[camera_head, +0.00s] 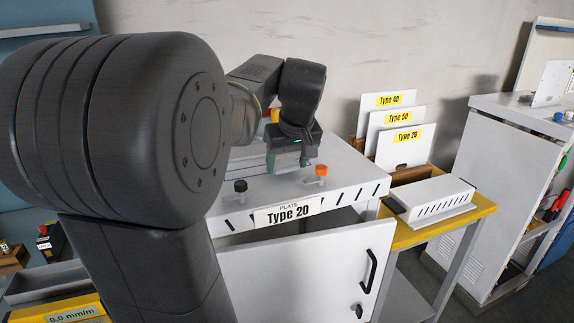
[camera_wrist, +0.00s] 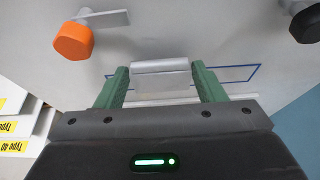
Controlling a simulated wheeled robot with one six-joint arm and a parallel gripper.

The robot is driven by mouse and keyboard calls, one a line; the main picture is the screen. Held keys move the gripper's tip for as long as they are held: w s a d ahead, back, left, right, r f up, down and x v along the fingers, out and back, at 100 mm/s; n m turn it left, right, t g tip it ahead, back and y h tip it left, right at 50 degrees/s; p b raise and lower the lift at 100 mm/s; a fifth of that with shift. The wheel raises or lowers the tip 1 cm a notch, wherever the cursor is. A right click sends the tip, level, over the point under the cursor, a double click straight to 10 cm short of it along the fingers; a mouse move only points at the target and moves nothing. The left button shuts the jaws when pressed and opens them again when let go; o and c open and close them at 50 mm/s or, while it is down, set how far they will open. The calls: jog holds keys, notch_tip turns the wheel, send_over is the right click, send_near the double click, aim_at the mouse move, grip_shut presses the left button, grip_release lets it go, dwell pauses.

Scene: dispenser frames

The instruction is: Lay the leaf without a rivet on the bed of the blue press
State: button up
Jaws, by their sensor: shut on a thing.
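My gripper (camera_head: 288,157) is low over the top of the white cabinet (camera_head: 345,180) labelled Plate Type 20. In the wrist view my gripper (camera_wrist: 162,78) has its green fingers shut on a grey metal piece (camera_wrist: 160,68) with a rounded edge. This piece may be a leaf; no rivet shows on its visible part, and the rest is hidden by the gripper. A blue outline (camera_wrist: 240,78) is drawn on the surface around it. Whether the piece touches that surface I cannot tell. I cannot surely identify a blue press in these frames.
An orange knob (camera_head: 321,170) and a black knob (camera_head: 240,186) stand on the cabinet top near my gripper. White sheets labelled Type 40, Type 50 and Type 20 (camera_head: 400,150) stand upright on a yellow-edged table (camera_head: 480,210) to the right. My arm hides much of the left.

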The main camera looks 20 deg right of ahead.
jog(key=shift+f, duration=0.65)
jog(key=o, duration=1)
jog(key=shift+f, duration=0.1)
jog(key=shift+o, duration=0.2)
